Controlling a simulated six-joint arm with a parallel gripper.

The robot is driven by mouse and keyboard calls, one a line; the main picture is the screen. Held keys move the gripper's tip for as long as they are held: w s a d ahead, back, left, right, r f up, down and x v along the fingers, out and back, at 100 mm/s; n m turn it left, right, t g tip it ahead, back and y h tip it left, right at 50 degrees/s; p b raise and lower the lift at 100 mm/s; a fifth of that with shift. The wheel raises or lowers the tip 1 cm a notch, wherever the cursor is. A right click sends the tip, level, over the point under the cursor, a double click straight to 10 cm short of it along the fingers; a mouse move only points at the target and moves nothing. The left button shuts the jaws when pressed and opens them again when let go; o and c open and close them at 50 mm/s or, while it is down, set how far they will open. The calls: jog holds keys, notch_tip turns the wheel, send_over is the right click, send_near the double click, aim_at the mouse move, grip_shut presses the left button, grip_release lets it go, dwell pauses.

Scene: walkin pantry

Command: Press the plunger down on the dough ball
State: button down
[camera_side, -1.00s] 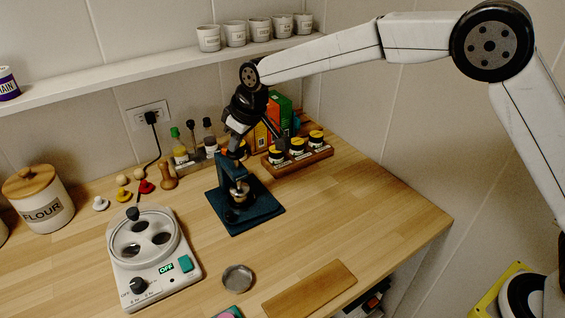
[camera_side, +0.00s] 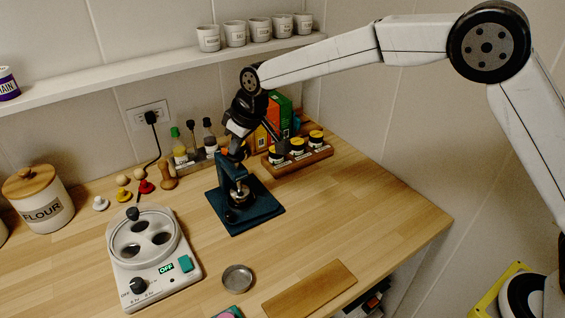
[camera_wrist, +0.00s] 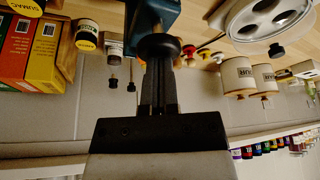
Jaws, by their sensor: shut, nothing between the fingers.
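A dark teal press (camera_side: 228,172) stands upright on its square base on the wooden counter in the side view. A small metal cup or plunger part (camera_side: 241,190) shows at its front. I cannot make out the dough ball. My gripper (camera_side: 237,146) is at the top of the press, pointing down. In the wrist view, my gripper's fingers (camera_wrist: 160,85) are together with nothing between them, and their tips meet a round black knob (camera_wrist: 160,47) by the teal press body (camera_wrist: 158,14). I cannot tell whether they press on it.
A white appliance (camera_side: 125,275) with a round top stands left of the press. A small metal dish (camera_side: 238,278) and a wooden board (camera_side: 310,290) lie in front. A spice rack (camera_side: 298,158) and bottles stand close behind. The counter to the right is clear.

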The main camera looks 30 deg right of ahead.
jog(key=shift+f, duration=0.75)
dwell(0.6)
jog(key=shift+r, duration=3.65)
jog(key=s+d+f+m+h, duration=0.1)
jog(key=s+d+f+m, duration=0.35)
jog(key=s+d, duration=0.9)
jog(key=s+d+f, duration=0.2)
jog(key=s+d, duration=0.1)
jog(key=s, duration=0.2)
jog(key=s+d+f+m+g, duration=0.1)
jog(key=s+d+f, duration=0.2)
jog(key=s, duration=0.2)
jog(key=s+d+f+h, duration=0.1)
jog(key=s+d+f, duration=0.1)
jog(key=s, duration=0.3)
jog(key=shift+s+d+f, duration=0.25)
jog(key=shift+d, duration=0.4)
jog(key=shift+m, duration=0.25)
